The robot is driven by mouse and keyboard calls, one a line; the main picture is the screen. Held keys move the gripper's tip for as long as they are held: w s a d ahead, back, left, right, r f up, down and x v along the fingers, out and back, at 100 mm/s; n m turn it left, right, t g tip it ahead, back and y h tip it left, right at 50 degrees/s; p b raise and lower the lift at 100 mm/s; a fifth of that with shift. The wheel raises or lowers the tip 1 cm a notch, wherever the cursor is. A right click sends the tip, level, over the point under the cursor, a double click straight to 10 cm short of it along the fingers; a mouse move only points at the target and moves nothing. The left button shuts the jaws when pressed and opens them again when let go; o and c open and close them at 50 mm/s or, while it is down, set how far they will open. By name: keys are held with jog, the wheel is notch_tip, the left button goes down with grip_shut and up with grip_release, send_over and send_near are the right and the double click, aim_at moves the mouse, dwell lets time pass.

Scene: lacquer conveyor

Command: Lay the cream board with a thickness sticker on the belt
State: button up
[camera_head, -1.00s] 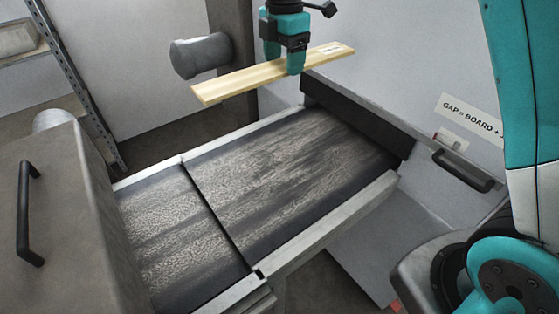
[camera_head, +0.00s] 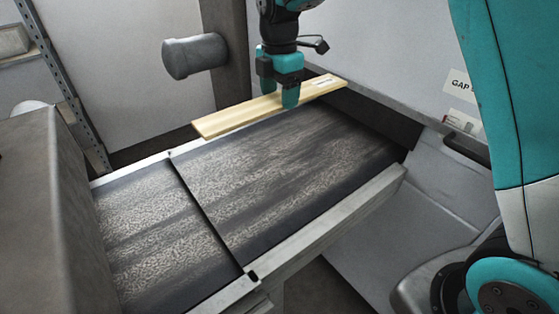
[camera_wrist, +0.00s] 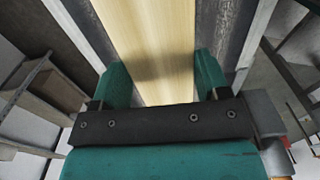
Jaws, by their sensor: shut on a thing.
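The cream board (camera_head: 240,114) is a long pale wooden plank with a small white sticker (camera_head: 325,82) near its right end. My gripper (camera_head: 290,98) is shut on the board near its middle and holds it roughly level over the far edge of the belt. In the wrist view the board (camera_wrist: 150,40) runs away between the two teal fingers of my gripper (camera_wrist: 163,85). The dark, worn belt (camera_head: 290,165) lies below and in front of the board. I cannot tell whether the board touches the belt or its rail.
A grey cylinder (camera_head: 195,56) sticks out from a post behind the board's left part. A grey housing (camera_head: 35,200) stands at the belt's left end. A pale rail (camera_head: 340,222) edges the near side. The belt's surface is bare.

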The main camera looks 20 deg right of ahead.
aim_at(280, 103)
notch_tip(280, 103, down, 17)
jog(key=shift+f+p, duration=0.15)
jog(key=shift+p, duration=1)
jog(key=shift+f, duration=0.1)
jog(key=o, duration=1)
jog(key=shift+m, duration=0.6)
jog(key=r, duration=0.4)
jog(key=s+r+b, duration=0.1)
jog(key=r, duration=0.4)
jog(key=s+r+b, duration=0.1)
jog(key=r, duration=0.4)
jog(key=shift+a, duration=0.3)
jog(key=s+a+r+m+y, duration=0.1)
jog(key=s+m, duration=0.3)
jog(key=s, duration=0.5)
jog(key=s+a+r+m+y, duration=0.1)
jog(key=s+r+m, duration=0.3)
jog(key=s, duration=0.6)
jog(key=s+a+r+m+y, duration=0.2)
jog(key=s+m, duration=0.3)
jog(key=s, duration=0.5)
jog(key=shift+r, duration=0.4)
